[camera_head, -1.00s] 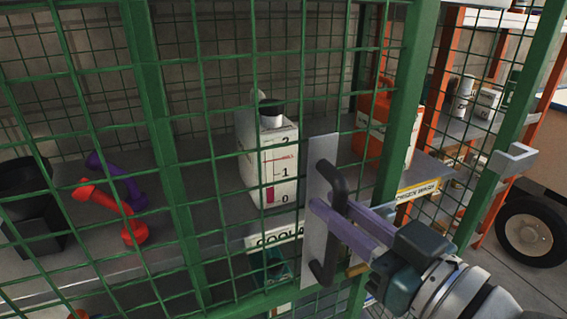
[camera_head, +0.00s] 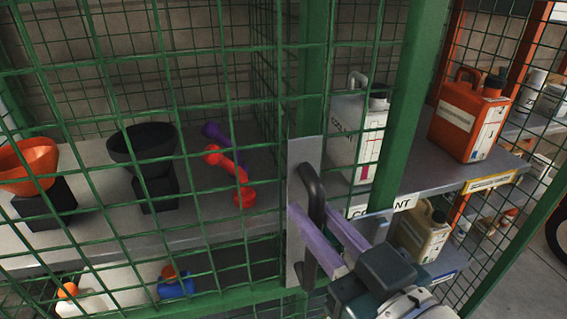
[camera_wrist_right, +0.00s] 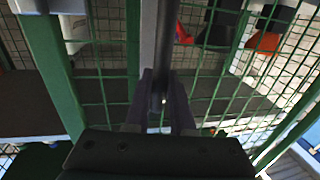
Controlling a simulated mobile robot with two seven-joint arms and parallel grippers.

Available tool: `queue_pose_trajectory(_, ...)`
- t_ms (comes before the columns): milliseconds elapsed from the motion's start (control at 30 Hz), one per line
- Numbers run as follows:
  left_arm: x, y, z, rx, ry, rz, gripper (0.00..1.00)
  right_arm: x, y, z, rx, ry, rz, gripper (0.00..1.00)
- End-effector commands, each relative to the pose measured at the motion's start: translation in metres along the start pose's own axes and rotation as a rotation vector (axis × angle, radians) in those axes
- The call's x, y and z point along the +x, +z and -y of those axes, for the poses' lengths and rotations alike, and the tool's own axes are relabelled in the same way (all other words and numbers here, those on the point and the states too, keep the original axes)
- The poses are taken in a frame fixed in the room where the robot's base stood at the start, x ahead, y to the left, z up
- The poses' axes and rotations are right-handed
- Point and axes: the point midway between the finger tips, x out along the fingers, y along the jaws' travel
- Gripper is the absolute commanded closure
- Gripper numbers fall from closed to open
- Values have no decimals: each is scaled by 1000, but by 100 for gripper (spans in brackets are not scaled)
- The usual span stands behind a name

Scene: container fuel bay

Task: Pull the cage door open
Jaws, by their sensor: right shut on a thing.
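The cage door (camera_head: 240,100) is a green mesh panel with a black bar handle (camera_head: 313,190) on a grey plate (camera_head: 300,160). My right gripper (camera_head: 314,212) is shut on the handle, its purple fingers on either side of the bar. The right wrist view also shows my right gripper (camera_wrist_right: 160,98) around the dark handle (camera_wrist_right: 167,50). The door's handle edge appears apart from the green post (camera_head: 402,120) to its right, with shelf goods visible through the gap. My left gripper is out of view.
A beige can (camera_head: 422,235) stands lower. Floor shows at the lower right.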

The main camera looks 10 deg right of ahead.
Motion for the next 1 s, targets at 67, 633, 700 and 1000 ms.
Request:
queue_pose_trajectory(67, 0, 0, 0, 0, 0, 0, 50, 1, -2, 1, 0, -2, -6, 100)
queue_pose_trajectory(633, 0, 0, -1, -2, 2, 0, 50, 0, 0, 0, 0, -1, -1, 48)
queue_pose_trajectory(700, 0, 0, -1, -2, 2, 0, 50, 0, 0, 0, 0, -1, 0, 48)
queue_pose_trajectory(1000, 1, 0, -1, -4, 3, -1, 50, -27, 1, 0, -1, -1, 3, 48)
